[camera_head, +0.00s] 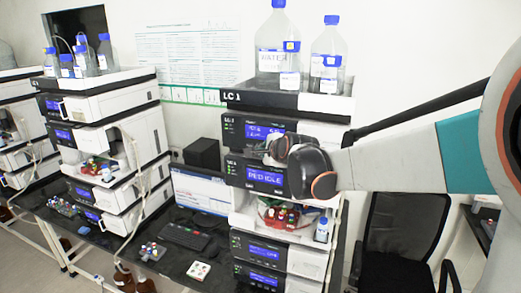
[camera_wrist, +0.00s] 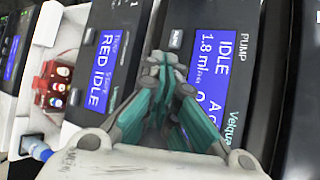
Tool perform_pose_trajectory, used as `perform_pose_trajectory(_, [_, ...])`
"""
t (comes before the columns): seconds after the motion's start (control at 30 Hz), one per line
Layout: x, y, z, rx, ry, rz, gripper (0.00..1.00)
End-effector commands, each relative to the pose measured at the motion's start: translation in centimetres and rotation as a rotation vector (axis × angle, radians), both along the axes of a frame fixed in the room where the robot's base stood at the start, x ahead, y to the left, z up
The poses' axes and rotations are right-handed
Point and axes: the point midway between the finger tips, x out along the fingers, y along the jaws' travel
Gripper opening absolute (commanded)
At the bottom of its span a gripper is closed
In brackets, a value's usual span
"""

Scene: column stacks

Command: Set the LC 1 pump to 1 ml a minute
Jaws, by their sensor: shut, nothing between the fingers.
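The LC 1 stack (camera_head: 232,97) stands right of centre in the head view. Its pump is the upper dark module, with a lit blue display (camera_head: 258,133). In the wrist view, turned sideways, the pump display (camera_wrist: 215,65) reads IDLE and 1.8 ml/min, its lower part hidden by my gripper. A small button (camera_wrist: 175,38) sits beside that display. My gripper (camera_wrist: 168,62) is shut and empty, its fingertips in front of the pump's front panel; I cannot tell whether they touch it. In the head view my gripper (camera_head: 270,151) partly covers the pump's lower right front.
The module below the pump has a display (camera_head: 265,176) reading RED IDLE. Under it is an open bay with red-racked vials (camera_head: 280,215). Bottles (camera_head: 275,50) stand on top. A second stack (camera_head: 100,110) is at left, with a monitor (camera_head: 200,190) between. A chair (camera_head: 405,235) stands right.

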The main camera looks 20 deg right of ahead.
Motion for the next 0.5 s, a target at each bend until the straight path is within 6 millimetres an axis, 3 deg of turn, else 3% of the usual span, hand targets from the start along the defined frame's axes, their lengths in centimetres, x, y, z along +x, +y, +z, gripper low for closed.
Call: perform_pose_trajectory(0.5, [0.46, -0.33, -0.02, 0.000, 0.000, 0.000, 0.00])
